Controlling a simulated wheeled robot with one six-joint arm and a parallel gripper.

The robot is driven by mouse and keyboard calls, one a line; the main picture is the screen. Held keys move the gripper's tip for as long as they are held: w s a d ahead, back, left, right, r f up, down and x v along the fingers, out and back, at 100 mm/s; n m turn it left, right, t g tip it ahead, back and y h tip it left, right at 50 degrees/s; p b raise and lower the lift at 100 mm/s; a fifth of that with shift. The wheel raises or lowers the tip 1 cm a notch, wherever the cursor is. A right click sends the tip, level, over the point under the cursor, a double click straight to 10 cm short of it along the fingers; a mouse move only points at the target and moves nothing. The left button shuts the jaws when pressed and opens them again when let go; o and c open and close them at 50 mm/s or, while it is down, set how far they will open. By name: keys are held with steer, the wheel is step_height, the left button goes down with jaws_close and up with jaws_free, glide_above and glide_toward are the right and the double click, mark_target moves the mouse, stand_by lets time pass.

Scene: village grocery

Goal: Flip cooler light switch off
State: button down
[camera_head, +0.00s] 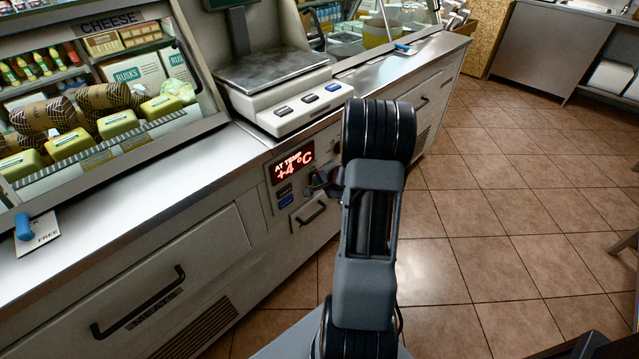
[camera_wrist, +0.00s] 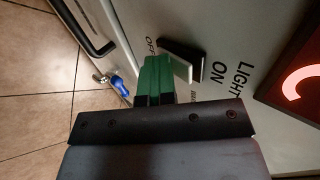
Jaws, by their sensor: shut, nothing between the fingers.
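The light switch (camera_wrist: 184,58) is a dark rocker with a pale face on the cooler's front panel, seen in the wrist view. The word OFF is printed at its left end and LIGHT ON at its right. My gripper (camera_wrist: 156,78) is shut and empty, its green fingertips close beside the switch's OFF side. I cannot tell whether they touch it. In the head view my gripper (camera_head: 322,182) is at the cooler's front panel, just right of the red temperature display (camera_head: 291,163). The switch is hidden there behind my arm and gripper.
A black drawer handle (camera_wrist: 84,28) and a small blue item on a metal fitting (camera_wrist: 119,85) stick out left of the switch. A scale (camera_head: 285,85) stands on the counter above.

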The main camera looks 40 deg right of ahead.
steer(key=shift+w+r, duration=0.1)
steer(key=shift+r, duration=0.85)
steer(key=s+f+p+v, duration=0.1)
steer(key=v, duration=1.2)
steer(key=shift+s+p, duration=0.2)
steer(key=shift+p, duration=0.1)
steer(key=shift+f, duration=0.15)
